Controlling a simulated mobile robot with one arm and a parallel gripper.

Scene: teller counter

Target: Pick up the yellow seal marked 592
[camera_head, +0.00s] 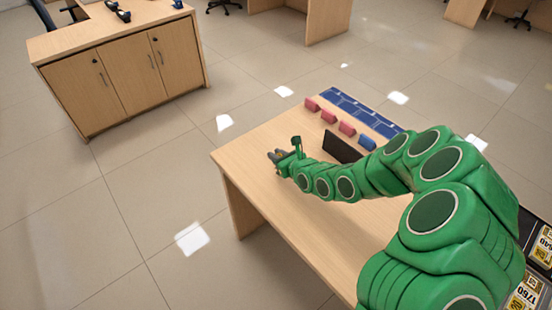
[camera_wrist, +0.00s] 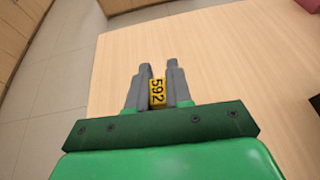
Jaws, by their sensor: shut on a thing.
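The yellow seal marked 592 (camera_wrist: 157,92) shows in the wrist view between the two grey fingers of my gripper (camera_wrist: 158,75). The gripper is shut on it, and the number faces the camera, turned sideways. In the head view my gripper (camera_head: 275,156) is over the near left part of the wooden counter (camera_head: 250,155). The seal cannot be made out there. I cannot tell how high the seal is above the counter top.
Several pink blocks (camera_head: 329,115) and a blue block (camera_head: 367,143) stand along a blue strip (camera_head: 350,107) at the counter's far edge. A dark panel (camera_head: 341,147) stands near them. Labelled items 1760 (camera_head: 524,294) lie at lower right. A wooden cabinet (camera_head: 125,75) stands apart.

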